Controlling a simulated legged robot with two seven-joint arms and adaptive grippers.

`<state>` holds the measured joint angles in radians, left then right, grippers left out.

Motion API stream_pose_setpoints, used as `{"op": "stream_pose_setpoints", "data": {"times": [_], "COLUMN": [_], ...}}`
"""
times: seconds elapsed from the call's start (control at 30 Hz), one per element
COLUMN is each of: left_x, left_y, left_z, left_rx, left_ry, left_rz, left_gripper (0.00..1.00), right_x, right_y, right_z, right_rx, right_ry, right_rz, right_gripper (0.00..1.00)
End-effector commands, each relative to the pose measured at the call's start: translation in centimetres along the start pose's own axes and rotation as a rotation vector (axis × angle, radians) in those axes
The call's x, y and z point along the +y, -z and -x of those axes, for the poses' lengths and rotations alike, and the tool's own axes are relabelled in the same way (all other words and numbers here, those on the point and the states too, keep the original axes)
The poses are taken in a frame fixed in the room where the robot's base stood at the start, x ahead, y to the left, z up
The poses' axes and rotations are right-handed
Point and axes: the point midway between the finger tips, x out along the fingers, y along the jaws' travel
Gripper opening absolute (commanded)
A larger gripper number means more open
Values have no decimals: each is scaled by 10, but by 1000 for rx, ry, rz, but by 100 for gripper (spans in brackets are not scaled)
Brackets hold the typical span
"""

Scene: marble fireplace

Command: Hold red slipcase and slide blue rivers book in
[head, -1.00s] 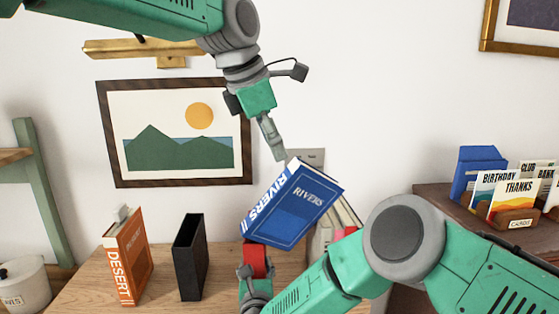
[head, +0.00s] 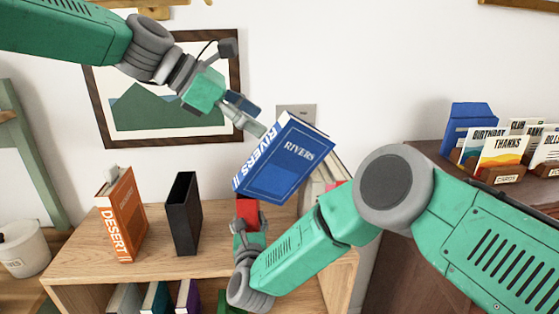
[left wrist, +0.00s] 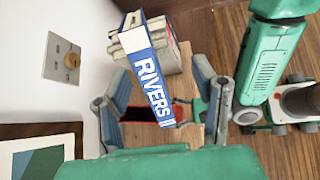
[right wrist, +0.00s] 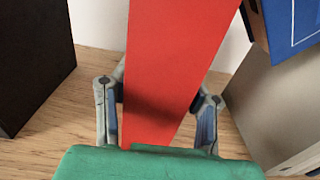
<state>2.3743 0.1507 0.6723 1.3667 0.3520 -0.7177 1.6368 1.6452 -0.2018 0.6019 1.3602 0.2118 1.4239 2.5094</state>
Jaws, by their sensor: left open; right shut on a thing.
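The blue Rivers book (head: 290,165) is tilted above the red slipcase (head: 247,211). Its spine (left wrist: 152,85) lies between the fingers of my left gripper (left wrist: 163,92) in the left wrist view, with gaps on both sides. My left gripper (head: 252,123) is open at the book's upper left edge in the head view. My right gripper (right wrist: 158,105) is shut on the red slipcase (right wrist: 175,60), which stands upright. The slipcase's dark red opening (left wrist: 140,133) shows under the book. I cannot tell whether the book's lower corner is inside it.
A black slipcase (head: 183,215) and an orange Desert book (head: 121,220) stand left on the wooden shelf top (head: 85,262). Pale books (head: 318,185) stand close behind on the right. A card holder (head: 500,174) is on the dark cabinet at right.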

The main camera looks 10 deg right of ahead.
Motion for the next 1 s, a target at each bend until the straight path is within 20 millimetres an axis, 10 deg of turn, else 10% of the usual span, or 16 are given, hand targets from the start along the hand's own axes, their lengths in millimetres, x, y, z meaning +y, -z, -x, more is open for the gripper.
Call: {"op": "stream_pose_setpoints", "data": {"times": [0.37,1.0], "left_x": [4,18], "left_y": [45,29], "left_z": [11,-61], "left_rx": [-247,-254], "left_ry": [-130,-140], "left_rz": [36,34], "left_gripper": [53,53], "right_x": [-2,-1], "right_y": [-1,-2], "right_z": [0,0], "right_rx": [-2,-3], "right_ry": [0,2], "right_rz": [-2,0], "right_gripper": [8,8]}}
